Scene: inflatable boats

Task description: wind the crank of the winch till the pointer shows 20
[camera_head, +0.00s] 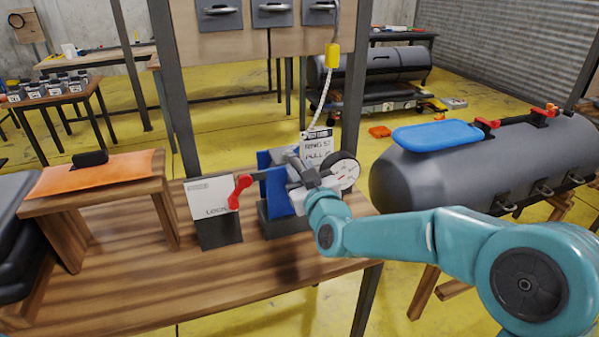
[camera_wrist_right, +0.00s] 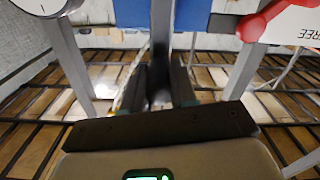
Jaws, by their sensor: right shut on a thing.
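The winch (camera_head: 276,192) is a blue and dark grey unit on the wooden bench. Its round white dial (camera_head: 348,172) is at its right side, partly behind my gripper; I cannot read the pointer's value. The dial's edge also shows at the top left of the right wrist view (camera_wrist_right: 36,4). My right gripper (camera_head: 310,174) is at the front of the winch. In the wrist view its fingers (camera_wrist_right: 160,88) are shut around a dark grey upright part, the crank's grip, which they mostly hide. My left gripper is not in view.
A red lever (camera_head: 239,191) stands before a white lettered plate (camera_head: 208,197) left of the winch. A yellow piece (camera_head: 332,56) hangs on a rope above. An orange-topped wooden stand (camera_head: 95,172) is at left, a grey inflatable tube (camera_head: 440,175) at right. The front bench is clear.

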